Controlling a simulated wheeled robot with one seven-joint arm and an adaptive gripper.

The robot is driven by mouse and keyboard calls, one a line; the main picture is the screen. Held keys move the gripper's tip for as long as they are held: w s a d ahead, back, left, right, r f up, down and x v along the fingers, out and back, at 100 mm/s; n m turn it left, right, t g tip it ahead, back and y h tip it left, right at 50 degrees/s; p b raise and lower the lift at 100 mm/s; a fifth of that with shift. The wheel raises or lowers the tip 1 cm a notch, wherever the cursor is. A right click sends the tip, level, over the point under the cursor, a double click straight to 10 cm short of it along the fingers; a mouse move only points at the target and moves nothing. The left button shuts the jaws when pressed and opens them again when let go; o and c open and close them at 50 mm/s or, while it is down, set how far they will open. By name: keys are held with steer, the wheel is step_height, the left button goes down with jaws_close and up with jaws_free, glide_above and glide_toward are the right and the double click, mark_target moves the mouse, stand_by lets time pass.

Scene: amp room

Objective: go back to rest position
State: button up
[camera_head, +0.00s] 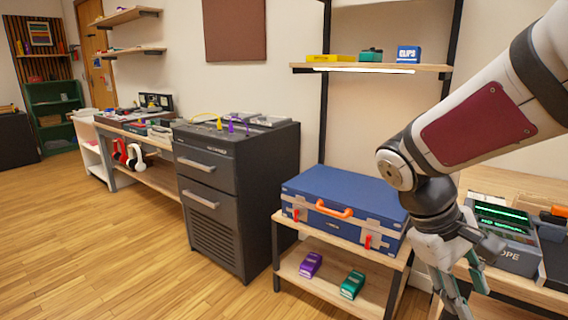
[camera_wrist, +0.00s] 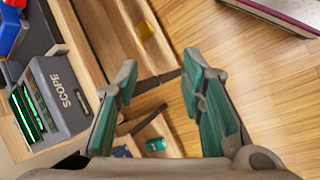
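My gripper (camera_head: 459,290) hangs at the lower right of the head view, fingers pointing down, in front of the wooden bench. In the wrist view my gripper (camera_wrist: 165,105) shows its two teal-padded fingers spread wide apart. Nothing is between the fingers; behind the gap are the wood floor and part of a low shelf. My arm reaches in from the upper right of the head view and bends down at the wrist.
The scope (camera_head: 507,237) stands on the bench (camera_head: 515,185) close beside my gripper. A blue case (camera_head: 345,197) lies on a low shelf unit (camera_head: 318,281) with a purple and a green pedal below. A dark cabinet (camera_head: 237,190) stands further left. The left floor is clear.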

steer(key=s+a+r+m+t+y, duration=0.1)
steer(key=s+a+m+y, duration=0.2)
steer(key=s, duration=0.7)
steer(key=s+a+r+m+t+y, duration=0.1)
steer(key=s+a+y, duration=0.2)
steer(key=s+a, duration=0.45)
step_height(320, 180, up, 26)
steer(key=s+d+t+p, duration=0.2)
steer(key=t+p, duration=0.2)
steer(key=p, duration=2)
steer(key=shift+w, duration=0.1)
